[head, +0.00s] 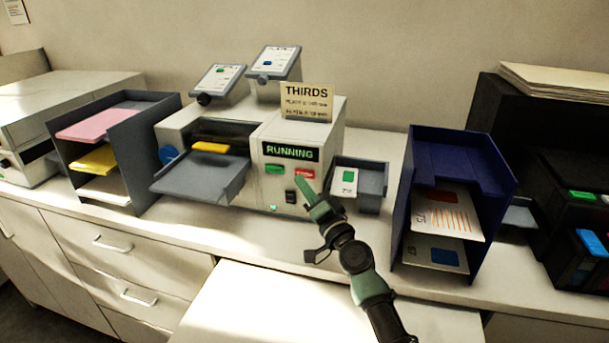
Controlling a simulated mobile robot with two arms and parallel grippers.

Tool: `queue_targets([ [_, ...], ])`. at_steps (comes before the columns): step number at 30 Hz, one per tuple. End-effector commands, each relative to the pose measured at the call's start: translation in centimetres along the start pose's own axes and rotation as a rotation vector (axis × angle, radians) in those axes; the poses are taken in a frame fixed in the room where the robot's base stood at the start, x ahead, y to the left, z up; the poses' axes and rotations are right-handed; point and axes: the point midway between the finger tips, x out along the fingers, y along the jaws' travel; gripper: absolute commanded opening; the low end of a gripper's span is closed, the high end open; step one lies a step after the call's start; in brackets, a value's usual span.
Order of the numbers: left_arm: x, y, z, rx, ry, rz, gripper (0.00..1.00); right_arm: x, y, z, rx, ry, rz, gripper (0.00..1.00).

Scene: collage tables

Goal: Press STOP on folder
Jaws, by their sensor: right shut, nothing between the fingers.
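The folder (258,192) is a pale machine on the counter, left of centre, with a grey feed tray on its left side. Its dark display (290,152) reads RUNNING in green. Below the display are a green button (275,169) and a red button (304,173), whose label is too small to read. A black switch and a small green light sit lower on the panel. My right gripper (303,183) is shut and empty, its tip just below the red button; I cannot tell whether it touches. My left gripper is out of view.
A dark paper sorter (110,140) stands left of the folder. A blue tray stack (458,172) with printed sheets stands on the right, and a small grey output tray (372,182) holds a card. A black printer (572,215) is at far right. A THIRDS sign (307,101) stands on top.

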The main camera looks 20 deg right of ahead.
Motion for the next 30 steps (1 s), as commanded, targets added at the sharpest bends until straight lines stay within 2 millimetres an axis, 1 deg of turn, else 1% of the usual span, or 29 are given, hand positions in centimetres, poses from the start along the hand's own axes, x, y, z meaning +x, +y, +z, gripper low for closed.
queue_targets([
  [17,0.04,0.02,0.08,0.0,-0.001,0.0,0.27,0.02,0.02,-0.02,0.0,0.0,0.0,0.0],
  [24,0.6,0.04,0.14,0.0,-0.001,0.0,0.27,0.48,0.45,-0.32,-0.001,0.0,0.0,0.0],
  [30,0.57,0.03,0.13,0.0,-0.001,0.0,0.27,0.6,0.42,-0.44,0.0,0.0,0.0,0.0],
])
